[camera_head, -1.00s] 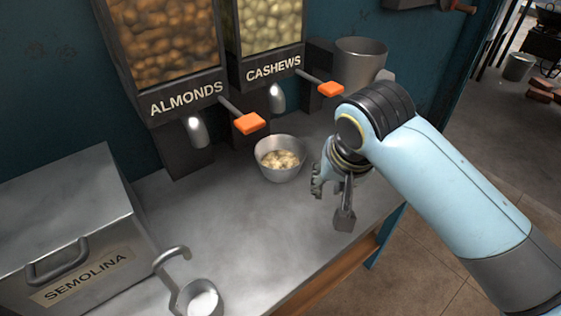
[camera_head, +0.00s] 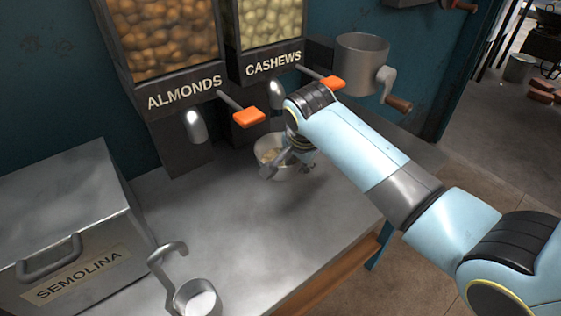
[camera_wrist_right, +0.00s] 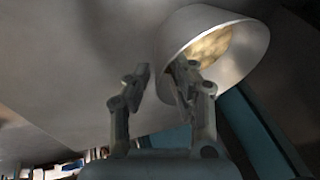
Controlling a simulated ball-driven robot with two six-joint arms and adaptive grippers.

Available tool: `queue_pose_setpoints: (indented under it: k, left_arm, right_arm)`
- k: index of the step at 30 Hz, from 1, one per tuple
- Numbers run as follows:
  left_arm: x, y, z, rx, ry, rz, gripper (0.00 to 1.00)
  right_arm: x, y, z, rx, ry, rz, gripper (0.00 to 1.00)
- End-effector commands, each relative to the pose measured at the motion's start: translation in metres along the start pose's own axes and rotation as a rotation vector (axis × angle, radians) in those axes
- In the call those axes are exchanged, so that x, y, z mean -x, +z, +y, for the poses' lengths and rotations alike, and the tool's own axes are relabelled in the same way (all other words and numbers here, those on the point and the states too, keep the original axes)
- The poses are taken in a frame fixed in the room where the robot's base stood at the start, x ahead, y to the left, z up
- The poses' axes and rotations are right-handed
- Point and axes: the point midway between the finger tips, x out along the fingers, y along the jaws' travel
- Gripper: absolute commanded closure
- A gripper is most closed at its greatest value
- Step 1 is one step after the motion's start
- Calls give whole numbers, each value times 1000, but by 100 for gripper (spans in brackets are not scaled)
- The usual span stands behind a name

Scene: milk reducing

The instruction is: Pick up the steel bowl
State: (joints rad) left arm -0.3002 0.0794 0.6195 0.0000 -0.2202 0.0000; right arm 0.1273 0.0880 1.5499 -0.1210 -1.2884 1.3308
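The steel bowl (camera_head: 287,174) stands on the metal counter below the cashew dispenser, with pale nuts in it. My right gripper (camera_head: 288,167) is at the bowl and partly covers it in the head view. In the right wrist view the bowl (camera_wrist_right: 245,50) is at upper right, tilted in the picture. There the right gripper (camera_wrist_right: 163,74) has its fingers apart. One finger overlaps the bowl's rim and the other is outside it. I cannot tell whether either finger touches the bowl. My left gripper is not in view.
Almond (camera_head: 167,45) and cashew (camera_head: 268,25) dispensers with orange-tipped levers stand behind the bowl. A steel grinder (camera_head: 361,65) with a crank is at back right. A semolina box (camera_head: 60,205) and a hooked ladle (camera_head: 195,298) are at left. The counter's middle (camera_head: 225,215) is clear.

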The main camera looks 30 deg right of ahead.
Motion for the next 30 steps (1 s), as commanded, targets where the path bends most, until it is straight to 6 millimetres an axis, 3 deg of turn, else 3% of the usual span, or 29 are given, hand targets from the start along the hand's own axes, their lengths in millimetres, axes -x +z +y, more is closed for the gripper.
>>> queue_pose_setpoints:
  k: [3,7,13,18,30]
  left_arm:
    - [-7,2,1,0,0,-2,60]
    - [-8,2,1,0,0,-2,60]
    - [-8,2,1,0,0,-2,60]
    - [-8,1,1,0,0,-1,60]
    - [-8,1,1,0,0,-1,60]
  right_arm:
    - [-21,1,0,1,1,0,78]
    - [-30,1,0,1,0,0,78]
    - [-30,1,0,1,-1,0,78]
    - [-30,1,0,1,-1,0,99]
    - [-29,1,-1,1,-2,0,100]
